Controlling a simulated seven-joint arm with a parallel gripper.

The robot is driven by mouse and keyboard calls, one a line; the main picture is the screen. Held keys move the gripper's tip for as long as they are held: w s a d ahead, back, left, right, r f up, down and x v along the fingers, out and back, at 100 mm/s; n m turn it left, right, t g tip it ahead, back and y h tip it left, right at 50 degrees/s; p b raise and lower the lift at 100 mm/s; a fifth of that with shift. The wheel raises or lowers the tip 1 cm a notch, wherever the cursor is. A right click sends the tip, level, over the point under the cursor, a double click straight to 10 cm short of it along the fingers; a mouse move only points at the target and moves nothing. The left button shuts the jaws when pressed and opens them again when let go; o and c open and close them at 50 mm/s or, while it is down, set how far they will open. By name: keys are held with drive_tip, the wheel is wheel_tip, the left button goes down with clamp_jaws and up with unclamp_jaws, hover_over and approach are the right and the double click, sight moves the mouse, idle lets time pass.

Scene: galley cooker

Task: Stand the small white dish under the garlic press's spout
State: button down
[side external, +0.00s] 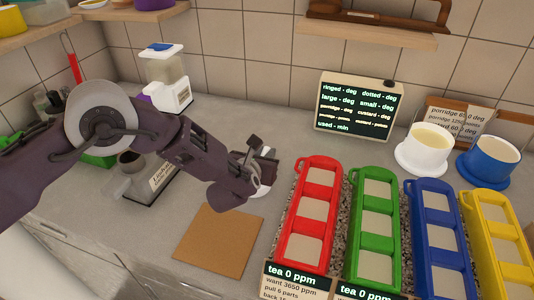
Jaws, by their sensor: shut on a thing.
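My gripper (265,167) is above the counter near the middle of the view, shut on a small white dish (265,187). The dish shows only in part behind the fingers, and I cannot tell whether it touches the counter. A grey device (132,178) with a printed label stands at the left, partly behind my arm. A white device with a clear container (165,68) stands farther back against the wall. I cannot tell for sure which is the garlic press, and no spout shows clearly.
A brown square board (217,242) lies in front of my gripper. Red (310,210), green (375,225), blue (437,235) and yellow (490,225) trays fill the right side. A display box (358,105) and two pots (425,148) stand behind them. The counter behind my gripper is clear.

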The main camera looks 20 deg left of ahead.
drive_tip(key=c, duration=1.3)
unclamp_jaws()
drive_tip(key=shift+r, duration=0.15)
drive_tip(key=v, duration=1.2)
